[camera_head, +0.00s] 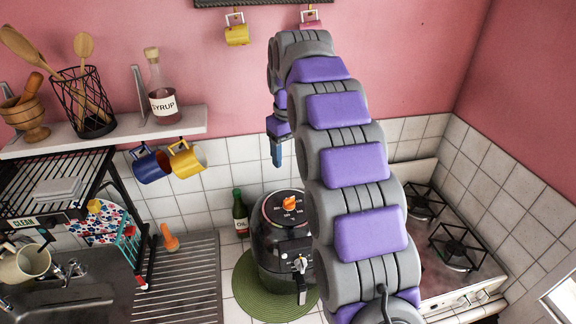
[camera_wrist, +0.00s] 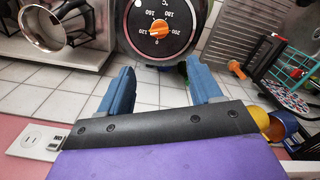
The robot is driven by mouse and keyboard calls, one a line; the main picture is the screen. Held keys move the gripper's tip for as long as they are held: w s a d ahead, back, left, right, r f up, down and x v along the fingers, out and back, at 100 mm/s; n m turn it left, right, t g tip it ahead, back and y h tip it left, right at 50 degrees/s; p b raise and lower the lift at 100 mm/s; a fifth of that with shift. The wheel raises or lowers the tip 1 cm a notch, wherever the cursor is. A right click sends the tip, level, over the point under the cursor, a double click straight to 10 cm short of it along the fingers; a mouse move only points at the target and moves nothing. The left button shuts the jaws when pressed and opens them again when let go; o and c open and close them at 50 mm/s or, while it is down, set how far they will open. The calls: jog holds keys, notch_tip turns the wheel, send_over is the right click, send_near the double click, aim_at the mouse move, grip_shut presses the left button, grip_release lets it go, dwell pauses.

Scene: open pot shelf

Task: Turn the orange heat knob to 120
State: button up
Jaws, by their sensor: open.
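The orange heat knob (camera_head: 290,203) sits on top of the black air fryer (camera_head: 272,238), in the middle of a round black dial. In the wrist view the knob (camera_wrist: 159,29) is at the top centre, with dial numbers around it; 120 is at its left. I cannot tell for sure which mark the knob points to. My gripper (camera_wrist: 162,82) is open and empty, its two blue fingers apart and clear of the knob. In the head view my gripper (camera_head: 277,152) hangs above and to the left of the fryer, with one finger hidden.
The fryer stands on a round green mat (camera_head: 245,287), with a dark green bottle (camera_head: 240,212) close behind left. A stove (camera_head: 450,250) is at the right, a drying rack (camera_head: 60,185) at the left. Blue and yellow mugs (camera_head: 187,160) hang under the shelf (camera_head: 110,133).

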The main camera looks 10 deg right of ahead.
jog(key=shift+r, duration=1)
jog(key=s+f+m+b, duration=0.1)
jog(key=s+f+b, duration=0.3)
jog(key=s+f, duration=0.4)
jog(key=s+f+m+g+b, duration=0.1)
jog(key=s+f+b, duration=0.4)
jog(key=s, duration=1.6)
jog(key=s+f+m+b, duration=0.2)
jog(key=s+f+b, duration=0.3)
jog(key=s+f, duration=0.7)
jog(key=shift+s+m+g, duration=0.3)
jog(key=shift+s+g, duration=0.1)
jog(key=shift+s, duration=0.75)
jog(key=shift+c, duration=0.2)
